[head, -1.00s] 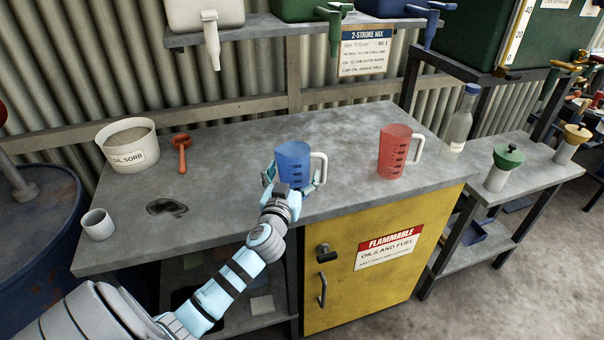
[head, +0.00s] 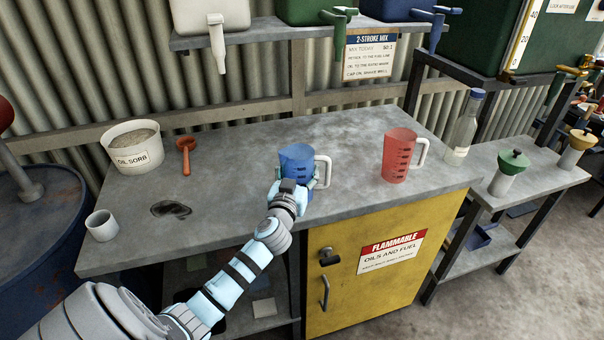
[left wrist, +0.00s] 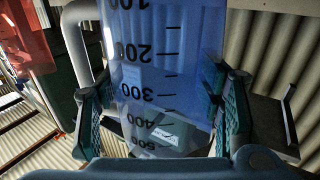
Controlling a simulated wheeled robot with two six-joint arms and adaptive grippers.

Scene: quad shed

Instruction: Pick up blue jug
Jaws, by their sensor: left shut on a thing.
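The blue jug (head: 297,160) is upright at the front middle of the grey bench, with its white handle to the right. My left gripper (head: 297,190) is shut around its lower body. In the left wrist view the jug (left wrist: 165,60) fills the middle, its black scale marks upside down, and the gripper's pads (left wrist: 160,110) press it from both sides. The gripper hides the jug's base in the head view, so I cannot tell whether it touches the bench. My right gripper is out of view.
A red jug (head: 397,158) stands to the right, near a clear bottle (head: 462,128). An orange scoop (head: 186,150), a white tub (head: 134,148), a grey cup (head: 101,225) and a dark stain are on the left. Shelf taps (head: 338,30) hang above the bench's back.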

